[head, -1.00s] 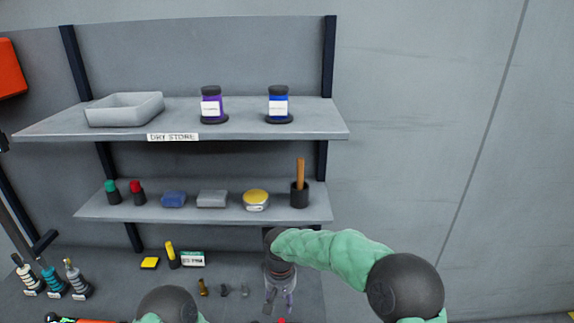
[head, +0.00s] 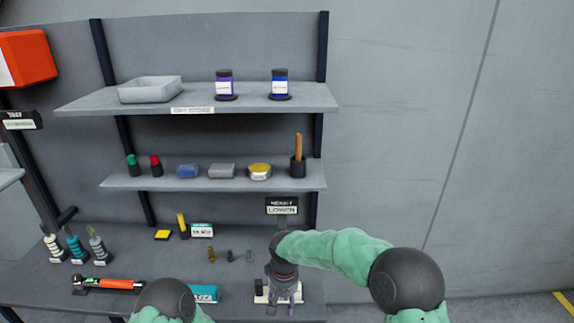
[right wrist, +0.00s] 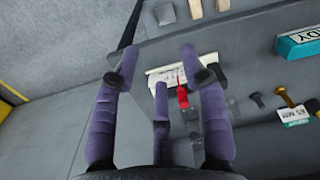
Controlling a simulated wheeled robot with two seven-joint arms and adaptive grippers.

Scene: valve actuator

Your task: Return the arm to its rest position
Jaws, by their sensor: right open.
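My right arm (head: 335,252), in green sleeving with dark round joints, reaches in from the lower right of the head view. Its gripper (head: 283,298) points down over the right end of the bench and is partly hidden by its own wrist. In the right wrist view, my right gripper (right wrist: 160,72) has its purple fingers spread apart with nothing held between them. A white block (right wrist: 170,72) and a small red item (right wrist: 182,95) lie beyond the fingertips. Of my left arm only a dark joint (head: 165,300) and some green sleeving show; its gripper is out of view.
Above are a lower shelf (head: 225,185) and an upper shelf (head: 310,97). A "LOWER" sign (head: 282,206) stands behind my right wrist. The wall at right is clear.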

